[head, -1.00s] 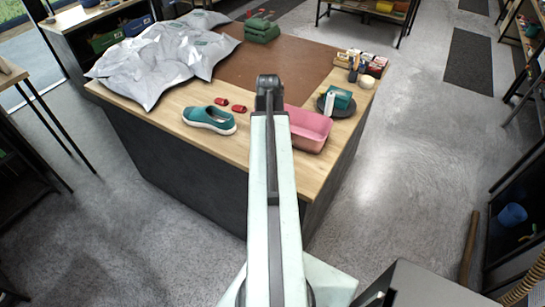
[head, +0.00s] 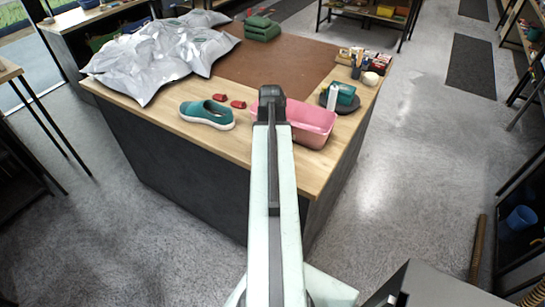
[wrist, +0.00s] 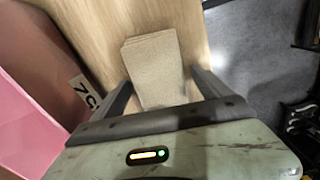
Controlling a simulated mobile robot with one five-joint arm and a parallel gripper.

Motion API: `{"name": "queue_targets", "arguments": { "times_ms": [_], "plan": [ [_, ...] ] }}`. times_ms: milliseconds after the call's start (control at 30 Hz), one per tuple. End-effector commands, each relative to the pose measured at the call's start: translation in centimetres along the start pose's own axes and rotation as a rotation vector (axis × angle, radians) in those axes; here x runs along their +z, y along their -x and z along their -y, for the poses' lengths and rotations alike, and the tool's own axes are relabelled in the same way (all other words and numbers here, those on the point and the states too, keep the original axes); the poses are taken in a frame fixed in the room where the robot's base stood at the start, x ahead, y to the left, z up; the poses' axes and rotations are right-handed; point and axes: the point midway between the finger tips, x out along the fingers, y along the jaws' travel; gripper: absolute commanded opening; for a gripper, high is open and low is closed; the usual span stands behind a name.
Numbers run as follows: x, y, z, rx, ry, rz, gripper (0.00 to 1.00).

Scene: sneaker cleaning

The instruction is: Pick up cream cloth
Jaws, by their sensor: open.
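The cream cloth (wrist: 153,68) lies flat as a small folded stack on the wooden worktop, seen in the wrist view. My gripper (wrist: 160,76) is open, and its two fingers stand on either side of the cloth's near part. I cannot tell whether either finger touches it. The cloth's near edge is hidden behind the gripper's crossbar.
The pink bin (head: 312,117) stands close by; its wall (wrist: 30,105) fills the left of the wrist view. A teal sneaker (head: 207,114) and red items (head: 230,102) lie left. A grey plastic bag (head: 160,60) covers the table's left.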

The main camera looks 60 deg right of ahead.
Motion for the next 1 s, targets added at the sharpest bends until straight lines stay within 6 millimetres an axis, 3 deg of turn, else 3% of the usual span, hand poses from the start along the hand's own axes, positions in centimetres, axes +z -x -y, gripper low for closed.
{"name": "queue_targets", "arguments": {
  "times_ms": [100,133,300,367,667,867,1000],
  "plan": [
    [0.0,0.2,0.0,0.000,-0.001,0.000,0.87],
    [0.0,0.2,0.0,0.000,-0.001,0.000,0.82],
    [0.0,0.2,0.0,0.000,-0.001,0.000,0.34],
    [0.0,0.2,0.0,0.000,-0.001,0.000,0.22],
    [0.1,0.8,-0.1,0.000,-0.002,0.000,0.21],
    [0.1,3.7,-0.1,0.000,-0.002,0.000,0.21],
    [0.1,6.9,-0.1,0.000,-0.002,0.000,0.21]
  ]
}}
